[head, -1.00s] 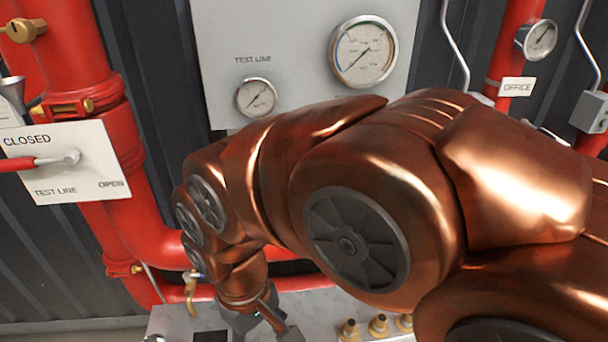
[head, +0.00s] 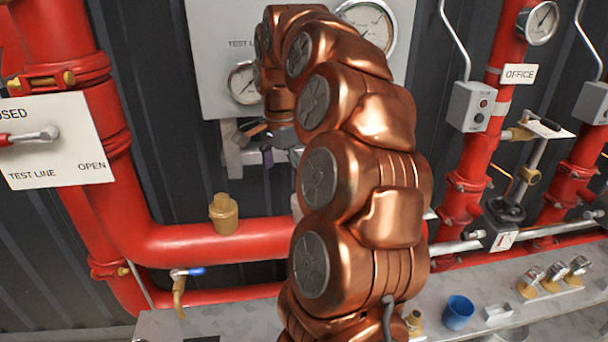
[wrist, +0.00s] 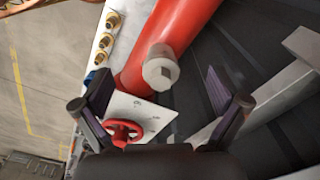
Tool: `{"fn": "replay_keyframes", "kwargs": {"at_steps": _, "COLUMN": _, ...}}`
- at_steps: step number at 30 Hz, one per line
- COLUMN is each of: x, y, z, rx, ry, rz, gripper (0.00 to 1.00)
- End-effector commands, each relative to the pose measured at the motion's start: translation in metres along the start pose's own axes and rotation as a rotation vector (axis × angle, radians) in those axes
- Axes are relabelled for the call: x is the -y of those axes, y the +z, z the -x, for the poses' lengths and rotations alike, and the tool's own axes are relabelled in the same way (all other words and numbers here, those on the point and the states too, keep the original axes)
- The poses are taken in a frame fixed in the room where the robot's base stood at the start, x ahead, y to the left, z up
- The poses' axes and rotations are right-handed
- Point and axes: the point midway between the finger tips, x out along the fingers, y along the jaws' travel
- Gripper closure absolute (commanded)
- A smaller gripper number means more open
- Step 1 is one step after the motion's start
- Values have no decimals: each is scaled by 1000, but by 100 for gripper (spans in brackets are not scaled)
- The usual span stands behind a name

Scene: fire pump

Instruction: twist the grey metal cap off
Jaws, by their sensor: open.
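The grey metal cap (wrist: 161,70) shows in the wrist view as a pale round body with a squared end, on a red pipe (wrist: 177,34). It lies ahead of my gripper (wrist: 160,95), between the two finger lines. My fingers are spread wide, with nothing between them at their tips, and the cap looks apart from them. In the head view my gripper (head: 268,146) is raised below the gauge panel, partly hidden by my arm. A small pale edge beside my arm may be the cap; the rest of it is hidden there.
A red handwheel (wrist: 122,132) on a white plate shows near the left finger. A brass plug (head: 223,213) stands on the horizontal red pipe (head: 215,240). The grey bench (head: 440,325) holds a blue cup (head: 458,312) and several brass fittings.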

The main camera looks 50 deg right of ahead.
Motion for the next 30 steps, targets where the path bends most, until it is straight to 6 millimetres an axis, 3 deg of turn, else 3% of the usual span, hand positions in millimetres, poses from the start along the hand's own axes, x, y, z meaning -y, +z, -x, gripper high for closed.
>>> {"fn": "replay_keyframes", "kwargs": {"at_steps": 1, "x": 2, "y": -18, "z": -5, "rx": -2, "ry": -4, "rz": -80, "gripper": 3}}
{"fn": "replay_keyframes", "kwargs": {"at_steps": 3, "x": 2, "y": -36, "z": -8, "rx": -4, "ry": -3, "rz": -170, "gripper": 3}}
{"fn": "replay_keyframes", "kwargs": {"at_steps": 9, "x": -1, "y": -61, "z": -10, "rx": -5, "ry": 0, "rz": -300, "gripper": 3}}
{"fn": "replay_keyframes", "kwargs": {"at_steps": 17, "x": -1, "y": -63, "z": -24, "rx": -5, "ry": 0, "rz": -309, "gripper": 3}}
{"fn": "replay_keyframes", "kwargs": {"at_steps": 30, "x": -1, "y": -63, "z": -70, "rx": -5, "ry": 1, "rz": -306, "gripper": 3}}
